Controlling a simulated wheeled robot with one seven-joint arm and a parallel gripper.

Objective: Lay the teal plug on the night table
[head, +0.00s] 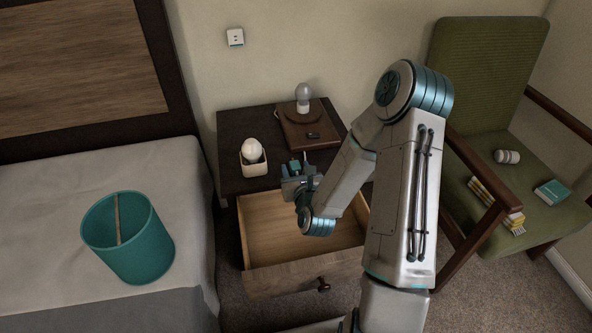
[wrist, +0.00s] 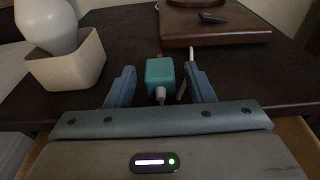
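The teal plug (wrist: 160,73) is a small teal block with a pale cord end facing me. It is between the two fingers of my gripper (wrist: 160,86), with a visible gap on each side, so the fingers are open around it. The night table (wrist: 112,38) is a dark brown top beneath and behind the plug. In the head view my gripper (head: 297,173) is at the table's front edge, and the plug (head: 294,165) shows small there. The night table (head: 232,125) carries several things. I cannot tell whether the plug touches its top.
A white pot with a pale bulb (wrist: 70,67) stands left of my gripper. A brown wooden base (wrist: 215,28) with a lamp bulb (head: 303,92) is behind. The drawer (head: 290,225) below is open and looks empty. A teal bin (head: 140,262) stands on the bed; a green chair is right.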

